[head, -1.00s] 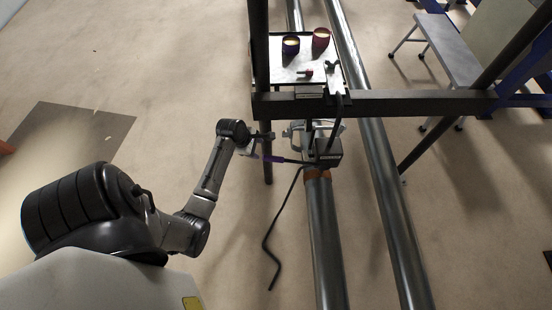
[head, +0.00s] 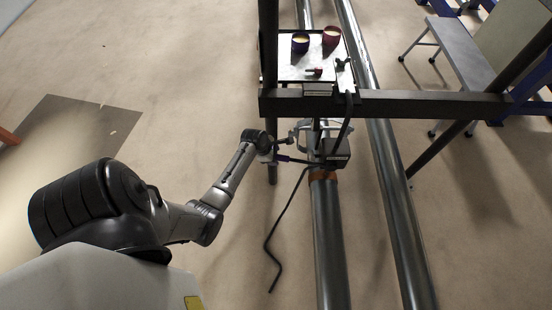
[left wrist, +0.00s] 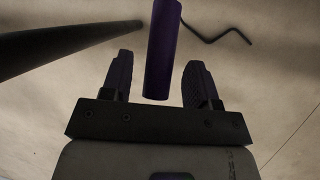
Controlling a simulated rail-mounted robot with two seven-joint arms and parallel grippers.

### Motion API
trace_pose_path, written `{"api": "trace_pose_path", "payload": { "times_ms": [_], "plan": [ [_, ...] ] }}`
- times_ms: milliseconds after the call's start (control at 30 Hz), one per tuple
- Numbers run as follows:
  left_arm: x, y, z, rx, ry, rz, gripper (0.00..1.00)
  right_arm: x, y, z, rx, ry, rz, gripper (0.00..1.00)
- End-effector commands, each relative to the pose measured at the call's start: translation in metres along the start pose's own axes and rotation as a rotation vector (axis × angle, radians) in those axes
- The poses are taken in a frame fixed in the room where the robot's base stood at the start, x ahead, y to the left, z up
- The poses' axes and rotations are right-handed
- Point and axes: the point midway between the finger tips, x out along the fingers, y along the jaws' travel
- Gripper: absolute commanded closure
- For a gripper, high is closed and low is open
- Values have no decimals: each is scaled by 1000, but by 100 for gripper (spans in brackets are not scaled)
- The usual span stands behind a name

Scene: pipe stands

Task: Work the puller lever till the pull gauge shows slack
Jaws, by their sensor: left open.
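The puller (head: 335,152) is a grey and dark mechanism at the top of the near grey pipe (head: 328,230), under the frame's crossbar. Its purple lever (head: 292,160) points left from it. In the left wrist view the purple lever (left wrist: 163,50) lies between the two dark fingers, with gaps visible beside it. My left gripper (left wrist: 158,75) is open around the lever; in the head view it is small beside the dark post. A pull gauge dial or reading cannot be made out. My right gripper is not in view.
A dark crossbar (head: 400,104) and post (head: 272,60) stand close to my left gripper. A bent black rod (head: 270,240) hangs over the floor. A grey step stool (head: 460,50) stands right.

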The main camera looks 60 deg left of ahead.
Motion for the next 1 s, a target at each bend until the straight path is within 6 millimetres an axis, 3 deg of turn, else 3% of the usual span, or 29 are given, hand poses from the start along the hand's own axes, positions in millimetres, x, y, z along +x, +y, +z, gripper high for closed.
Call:
{"api": "trace_pose_path", "payload": {
  "times_ms": [200,633,1000],
  "plan": [
    [19,0,-1,0,1,1,45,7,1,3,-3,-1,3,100],
    [23,0,0,0,0,1,45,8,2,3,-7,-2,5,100],
    [23,0,0,0,0,1,81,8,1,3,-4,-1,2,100]
  ]
}}
